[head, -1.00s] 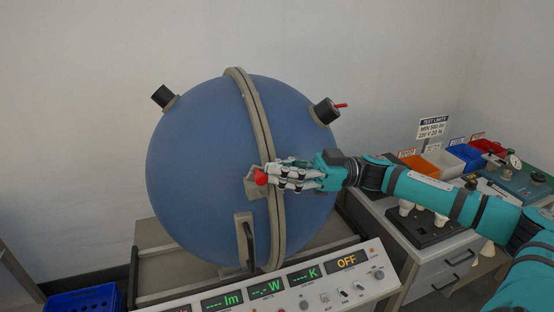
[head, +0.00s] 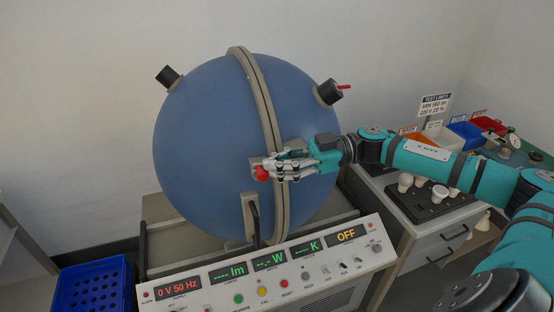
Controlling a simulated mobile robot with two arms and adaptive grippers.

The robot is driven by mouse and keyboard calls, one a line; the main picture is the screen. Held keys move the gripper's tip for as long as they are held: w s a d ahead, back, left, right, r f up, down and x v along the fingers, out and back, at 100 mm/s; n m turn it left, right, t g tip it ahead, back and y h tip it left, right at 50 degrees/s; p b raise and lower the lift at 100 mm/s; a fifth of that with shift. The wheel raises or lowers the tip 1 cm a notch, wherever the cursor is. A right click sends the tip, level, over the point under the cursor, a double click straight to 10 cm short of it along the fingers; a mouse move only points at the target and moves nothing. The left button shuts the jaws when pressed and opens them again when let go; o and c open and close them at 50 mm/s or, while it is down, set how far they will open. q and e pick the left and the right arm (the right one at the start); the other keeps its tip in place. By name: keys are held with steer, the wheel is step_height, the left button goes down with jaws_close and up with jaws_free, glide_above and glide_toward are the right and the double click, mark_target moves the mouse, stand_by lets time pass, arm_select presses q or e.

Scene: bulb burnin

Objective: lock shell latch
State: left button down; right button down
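The large blue sphere shell (head: 205,150) stands closed behind the control panel, with a grey flange band (head: 262,100) around its seam. The latch is a small grey block with a red knob (head: 262,174) on the seam at the sphere's front. A dark handle (head: 254,222) sits on the shell below it. My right gripper (head: 272,169) is at the latch, its fingers around or against the red knob; the fingers hide part of the latch, and I cannot tell whether they grip it. My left gripper is not in view.
The control panel (head: 330,268) with lit displays and buttons lies in front of the sphere. A blue crate (head: 92,287) stands at the lower left. At the right, a bench holds a dark tray (head: 428,210) with white bulbs, coloured bins (head: 465,130) and a test limits sign (head: 434,105).

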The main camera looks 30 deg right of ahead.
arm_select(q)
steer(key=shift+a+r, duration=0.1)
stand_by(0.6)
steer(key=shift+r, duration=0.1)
